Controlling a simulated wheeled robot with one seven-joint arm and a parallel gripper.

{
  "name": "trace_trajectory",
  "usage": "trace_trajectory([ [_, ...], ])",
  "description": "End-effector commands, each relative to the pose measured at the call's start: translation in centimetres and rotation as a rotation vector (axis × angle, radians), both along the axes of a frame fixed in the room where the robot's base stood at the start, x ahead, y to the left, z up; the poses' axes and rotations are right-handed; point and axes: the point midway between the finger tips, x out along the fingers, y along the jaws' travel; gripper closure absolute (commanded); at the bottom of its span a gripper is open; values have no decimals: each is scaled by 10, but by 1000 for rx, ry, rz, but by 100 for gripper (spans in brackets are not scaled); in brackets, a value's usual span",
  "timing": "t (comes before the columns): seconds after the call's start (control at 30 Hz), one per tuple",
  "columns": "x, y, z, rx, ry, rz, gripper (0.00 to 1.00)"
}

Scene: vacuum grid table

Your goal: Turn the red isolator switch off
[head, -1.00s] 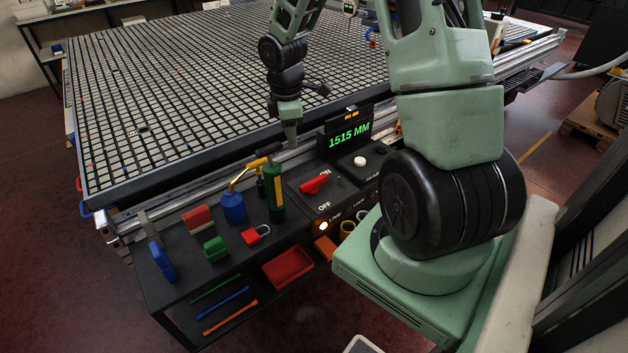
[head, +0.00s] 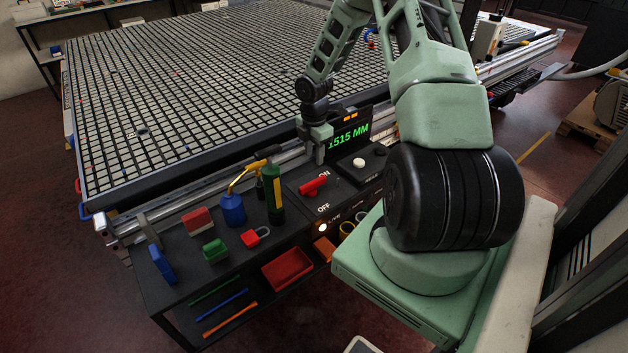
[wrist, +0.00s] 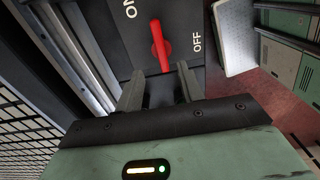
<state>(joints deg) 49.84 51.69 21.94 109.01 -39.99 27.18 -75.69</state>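The red isolator switch (head: 313,187) sits on the dark panel (head: 296,187) at the table's front, with an ON label behind it and an OFF label in front. In the wrist view the red handle (wrist: 161,45) lies between the ON and OFF lettering. My gripper (head: 320,160) is above and just behind the switch, pointing down. In the wrist view my gripper (wrist: 160,85) has its two fingers spread apart with nothing between them. The handle's near end lies just beyond the fingertips, apparently untouched.
A white button (head: 358,162) is to the right. A green-yellow cylinder (head: 274,194), blue can (head: 232,209) and red padlock (head: 255,237) are at left. The grid table (head: 200,90) lies behind.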

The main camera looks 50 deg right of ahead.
Motion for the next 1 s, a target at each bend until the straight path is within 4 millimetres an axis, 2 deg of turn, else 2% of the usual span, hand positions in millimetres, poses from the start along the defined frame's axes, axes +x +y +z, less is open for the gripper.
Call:
trace_trajectory([
  [0.03,0,1,-12,3,2,0,62],
  [0.3,0,1,-67,1,2,-1,62],
  [0.5,0,1,-99,1,1,-2,62],
  [0.7,0,0,-113,-1,-1,-2,62],
  [1.0,0,0,-115,0,-1,-2,62],
])
